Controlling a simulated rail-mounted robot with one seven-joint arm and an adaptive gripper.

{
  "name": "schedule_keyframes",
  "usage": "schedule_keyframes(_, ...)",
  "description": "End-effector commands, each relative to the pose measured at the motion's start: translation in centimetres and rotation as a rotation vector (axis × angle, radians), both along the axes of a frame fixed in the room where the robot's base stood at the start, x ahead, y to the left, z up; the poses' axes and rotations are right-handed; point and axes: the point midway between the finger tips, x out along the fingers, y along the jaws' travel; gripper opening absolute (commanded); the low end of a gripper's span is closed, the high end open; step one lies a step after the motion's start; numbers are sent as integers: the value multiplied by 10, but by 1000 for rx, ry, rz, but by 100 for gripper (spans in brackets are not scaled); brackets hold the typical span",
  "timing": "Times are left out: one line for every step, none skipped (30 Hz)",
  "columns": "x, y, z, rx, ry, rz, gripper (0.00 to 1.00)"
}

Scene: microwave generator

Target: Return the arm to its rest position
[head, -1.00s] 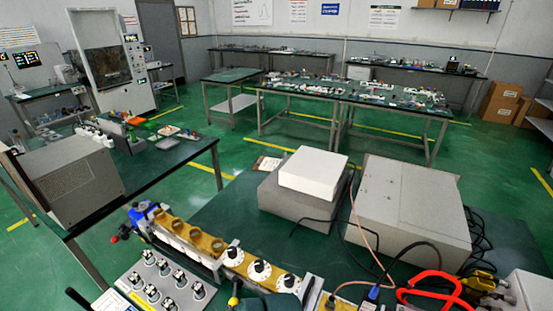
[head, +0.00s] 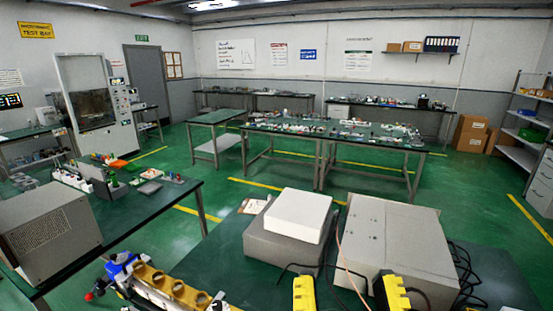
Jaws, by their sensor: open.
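My gripper (head: 347,293) shows at the bottom edge of the head view, right of centre. Its two yellow fingertips stand well apart, and nothing is held between them. The rest of the gripper and arm is below the frame. The fingertips appear in front of the bench with the grey instrument boxes. A white box (head: 298,214) sits on a grey box (head: 268,245) behind the left fingertip. A larger grey box (head: 395,240) is behind the right fingertip. I cannot tell the gap between fingertips and boxes.
An orange cable (head: 341,250) and black cables (head: 466,275) lie around the boxes. A brass-coloured block assembly (head: 165,285) is at the lower left. A grey vented case (head: 50,230) stands on the left bench. Open green floor (head: 255,180) lies behind.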

Motion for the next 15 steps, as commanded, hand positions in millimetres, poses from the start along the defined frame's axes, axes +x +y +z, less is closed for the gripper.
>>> schedule_keyframes(-1,0,45,0,-7,0,62)
schedule_keyframes(-1,0,57,1,-7,0,62)
schedule_keyframes(-1,0,72,2,-6,1,62)
schedule_keyframes(-1,0,84,3,-5,1,62)
schedule_keyframes(-1,0,96,4,-5,1,62)
schedule_keyframes(-1,0,113,5,-4,2,62)
schedule_keyframes(-1,0,126,6,-4,2,62)
schedule_keyframes(-1,0,139,6,-4,3,62)
schedule_keyframes(-1,0,157,7,-3,4,62)
schedule_keyframes(0,0,169,8,-3,4,62)
schedule_keyframes(0,0,179,8,-2,4,62)
schedule_keyframes(0,0,192,9,-2,4,62)
schedule_keyframes(0,0,199,10,-1,5,62)
schedule_keyframes(0,0,205,11,-1,5,62)
schedule_keyframes(0,0,211,12,-1,6,62)
